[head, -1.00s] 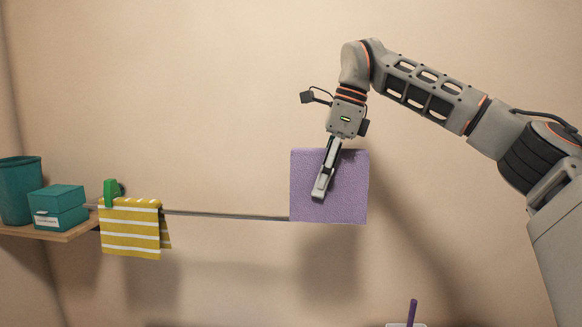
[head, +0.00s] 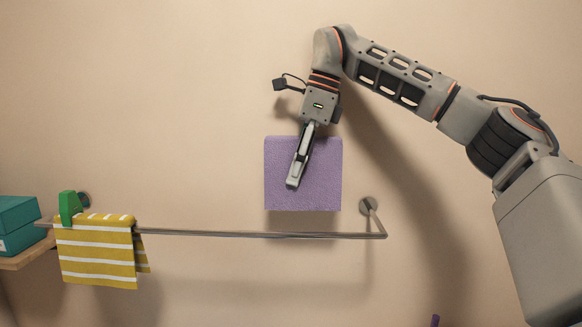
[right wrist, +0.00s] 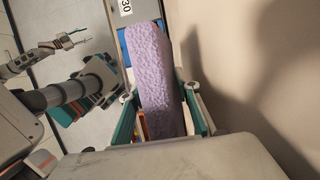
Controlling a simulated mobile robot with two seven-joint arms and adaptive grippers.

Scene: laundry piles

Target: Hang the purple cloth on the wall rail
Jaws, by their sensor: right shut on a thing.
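The purple cloth (head: 325,175) hangs as a flat square from my right gripper (head: 293,184), which is shut on its upper part. In the right wrist view the cloth (right wrist: 155,80) is a thick, textured purple strip between the fingers. The wall rail (head: 250,235) runs level below the cloth, with a visible gap between the cloth's lower edge and the bar. How far the cloth is in front of the bar is hard to tell. My left gripper (right wrist: 78,38) shows small in the right wrist view, fingers apart and empty.
A yellow-and-white striped towel (head: 95,255) hangs at the rail's left, with a green clip (head: 68,208) on it. A wall bracket (head: 368,206) holds the rail's right end. Teal boxes (head: 18,225) stand on a wooden shelf (head: 25,258). The rail between towel and bracket is bare.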

